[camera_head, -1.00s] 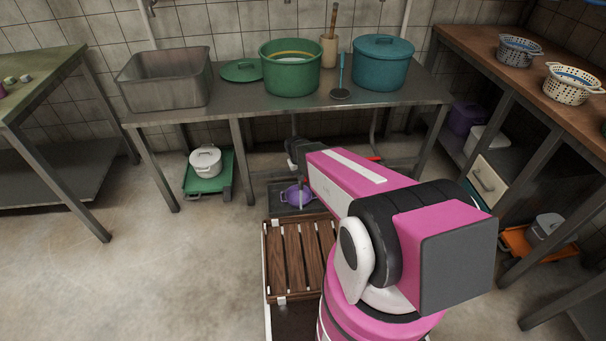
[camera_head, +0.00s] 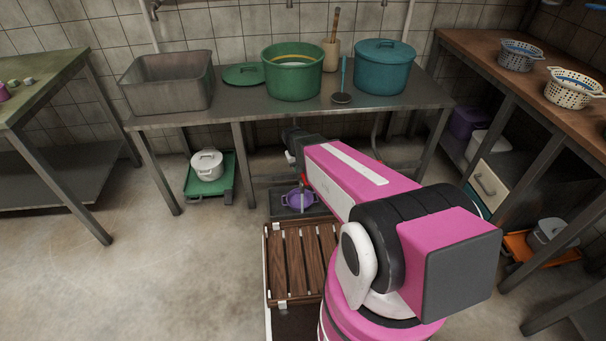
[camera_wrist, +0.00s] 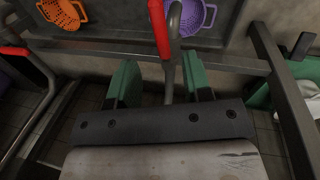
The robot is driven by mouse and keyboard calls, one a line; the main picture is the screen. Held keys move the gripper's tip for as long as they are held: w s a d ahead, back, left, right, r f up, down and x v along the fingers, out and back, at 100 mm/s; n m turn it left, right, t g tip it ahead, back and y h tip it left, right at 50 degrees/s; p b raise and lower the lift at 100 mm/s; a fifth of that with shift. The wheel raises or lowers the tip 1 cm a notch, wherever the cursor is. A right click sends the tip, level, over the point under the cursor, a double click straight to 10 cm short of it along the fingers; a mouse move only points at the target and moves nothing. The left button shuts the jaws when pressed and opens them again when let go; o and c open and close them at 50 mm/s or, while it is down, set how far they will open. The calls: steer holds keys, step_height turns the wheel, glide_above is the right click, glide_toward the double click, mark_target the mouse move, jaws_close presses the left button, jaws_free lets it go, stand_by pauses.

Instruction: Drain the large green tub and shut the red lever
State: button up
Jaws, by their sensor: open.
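The large green tub (camera_head: 293,78) stands on the metal bench, with a yellowish ring and pale contents inside. Below it, a red lever (camera_wrist: 159,28) shows in the wrist view beside a grey drain pipe (camera_wrist: 173,45). A small red part also shows under the bench in the head view (camera_head: 304,180). My gripper (camera_wrist: 160,82) is open, its green-padded fingers apart, with the pipe's lower end in line between them. I cannot tell whether they touch it. The purple colander (camera_head: 299,200) is below; it also shows in the wrist view (camera_wrist: 192,14). No flow is discernible.
A second red lever (camera_wrist: 15,51) and an orange colander (camera_wrist: 62,12) are at the left in the wrist view. A teal lidded pot (camera_head: 383,70), a green lid (camera_head: 244,74) and a metal basin (camera_head: 168,86) share the bench. Bench legs and bars surround my gripper.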

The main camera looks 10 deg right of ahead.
steer(key=shift+a+r, duration=0.2)
steer(key=shift+r, duration=0.75)
steer(key=shift+a+r, duration=0.2)
steer(key=shift+r, duration=0.7)
steer(key=s+d+r+m+y, duration=0.1)
steer(key=s+d+r+y, duration=0.1)
steer(key=s+d+r, duration=0.6)
steer(key=s+r, duration=0.3)
steer(key=s, duration=0.3)
steer(key=shift+d+m, duration=0.15)
steer(key=shift+m, duration=0.25)
steer(key=shift+s, duration=0.1)
stand_by(4.2)
